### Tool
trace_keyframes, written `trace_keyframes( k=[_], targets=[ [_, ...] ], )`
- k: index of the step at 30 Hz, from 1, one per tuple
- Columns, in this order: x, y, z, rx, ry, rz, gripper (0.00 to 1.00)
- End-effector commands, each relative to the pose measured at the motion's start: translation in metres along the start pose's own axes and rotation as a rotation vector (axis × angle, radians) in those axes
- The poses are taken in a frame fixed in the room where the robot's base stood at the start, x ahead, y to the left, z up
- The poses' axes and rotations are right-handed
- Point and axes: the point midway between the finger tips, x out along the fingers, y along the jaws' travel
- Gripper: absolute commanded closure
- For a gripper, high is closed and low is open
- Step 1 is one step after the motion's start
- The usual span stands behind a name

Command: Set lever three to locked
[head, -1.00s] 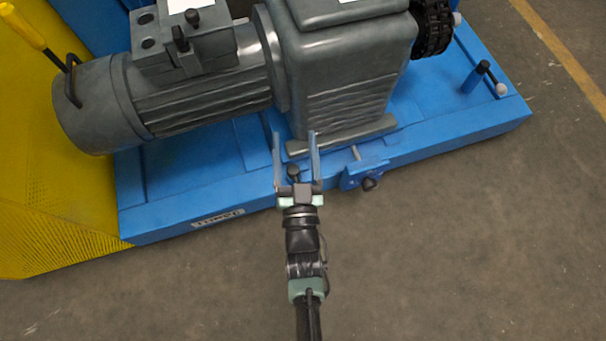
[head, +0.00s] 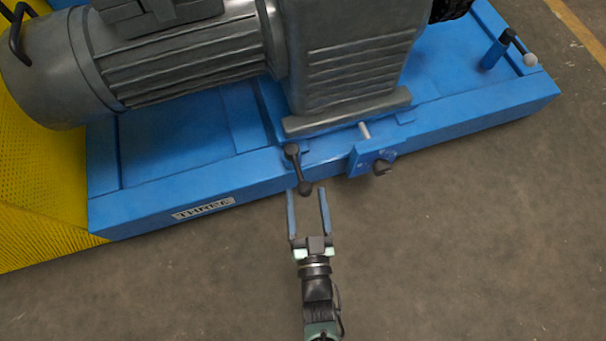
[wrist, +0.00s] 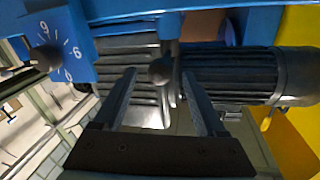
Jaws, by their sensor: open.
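A dark lever (head: 298,170) with a round knob at each end sits on the front edge of the blue base frame, right of a plate (head: 203,209) with lettering that looks like "THREE". It slants down and slightly right in the head view. My gripper (head: 306,191) is open, with the lever's lower knob appearing between its fingertips. In the wrist view the dark round knob (wrist: 161,72) also appears between the two fingertips of my open gripper (wrist: 159,75). I cannot tell whether either finger touches it. No locked marking is readable.
A blue block with a dial (wrist: 74,48) and a black knob (head: 382,166) stands right of the lever. The grey motor (head: 190,60) and gearbox (head: 350,60) sit behind. Another handle (head: 496,50) is at far right. Bare floor (head: 460,250) lies in front.

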Motion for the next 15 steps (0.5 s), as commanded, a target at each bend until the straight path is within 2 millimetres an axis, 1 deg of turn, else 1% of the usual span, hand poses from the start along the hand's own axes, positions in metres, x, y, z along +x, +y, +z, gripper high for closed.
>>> trace_keyframes(
  k=[1,6,10,15],
  targets=[
    [0.013,0.000,0.003,0.000,0.005,-0.002,0.27],
    [0.042,0.000,0.003,-0.001,0.004,-0.003,0.27],
    [0.055,0.000,0.002,0.000,0.001,-0.001,0.27],
    [0.062,-0.001,0.000,0.000,0.000,-0.001,0.27]
  ],
)
